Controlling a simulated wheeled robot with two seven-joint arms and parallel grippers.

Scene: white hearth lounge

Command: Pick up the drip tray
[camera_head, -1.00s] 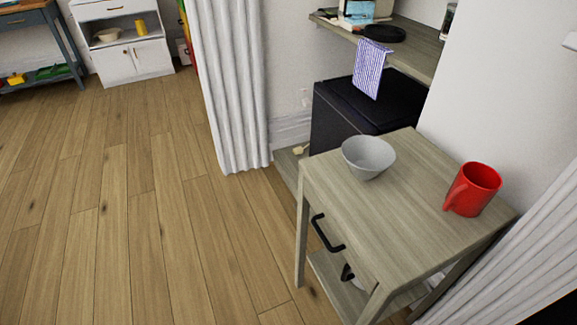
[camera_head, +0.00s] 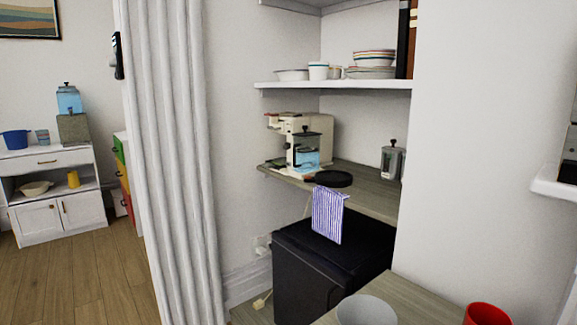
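I cannot tell for certain which thing is the drip tray. A cream coffee machine (camera_head: 287,126) stands on the wooden shelf in the alcove, with a dark-lidded jar (camera_head: 305,150) holding something light blue in front of it. The jar hides much of the machine's base. A round, flat black dish (camera_head: 333,179) lies at the shelf's front edge, just right of the machine. A blue-and-white striped cloth (camera_head: 327,215) hangs from the edge below it. Neither of my grippers shows.
A black cabinet (camera_head: 305,275) stands under the wooden shelf (camera_head: 365,190). A white upper shelf (camera_head: 340,86) holds dishes. A grey bowl (camera_head: 365,311) and red mug (camera_head: 487,314) sit on a near table. A white curtain (camera_head: 170,160) borders the alcove's left; open floor lies beyond.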

